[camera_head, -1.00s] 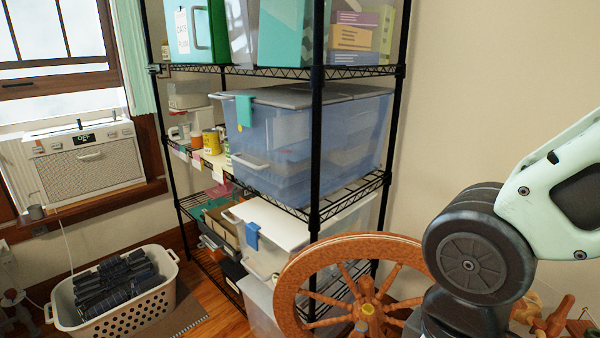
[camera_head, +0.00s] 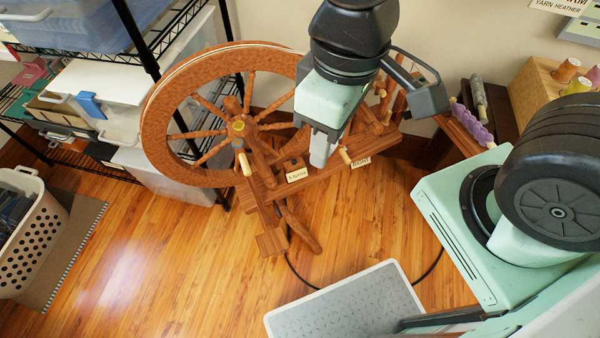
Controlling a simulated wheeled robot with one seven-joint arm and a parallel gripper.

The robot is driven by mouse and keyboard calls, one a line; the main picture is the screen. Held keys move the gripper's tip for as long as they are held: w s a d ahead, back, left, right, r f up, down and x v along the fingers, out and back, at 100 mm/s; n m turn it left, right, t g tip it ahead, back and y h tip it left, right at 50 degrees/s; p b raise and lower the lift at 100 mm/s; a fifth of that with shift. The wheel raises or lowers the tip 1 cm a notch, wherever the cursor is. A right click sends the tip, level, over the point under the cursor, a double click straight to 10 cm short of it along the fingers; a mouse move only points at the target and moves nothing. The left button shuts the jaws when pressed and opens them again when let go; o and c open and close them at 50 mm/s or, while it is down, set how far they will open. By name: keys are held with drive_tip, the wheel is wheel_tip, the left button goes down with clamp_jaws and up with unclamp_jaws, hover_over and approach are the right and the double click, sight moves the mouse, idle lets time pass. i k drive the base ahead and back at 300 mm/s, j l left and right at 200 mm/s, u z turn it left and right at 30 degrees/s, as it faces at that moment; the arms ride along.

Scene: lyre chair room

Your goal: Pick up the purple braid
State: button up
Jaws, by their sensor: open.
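The purple braid (camera_head: 472,125) lies on a wooden piece at the right, beyond the spinning wheel, next to a grey braid (camera_head: 479,97). It looks like a lumpy, twisted strand. My gripper (camera_head: 320,150) points down over the spinning wheel's wooden frame, to the left of the braid and well apart from it. It is open and seen nearly side-on, so the gap between its fingers is hard to see. Nothing shows held in it.
The spinning wheel (camera_head: 160,125) stands below and left of my gripper. A wire shelf (camera_head: 170,35) with bins is at the upper left. A laundry basket (camera_head: 35,230) stands at the left edge. A wooden box with spools (camera_head: 535,103) is at the right.

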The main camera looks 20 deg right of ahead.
sight(468, 121)
drive_tip(key=z, duration=1.55)
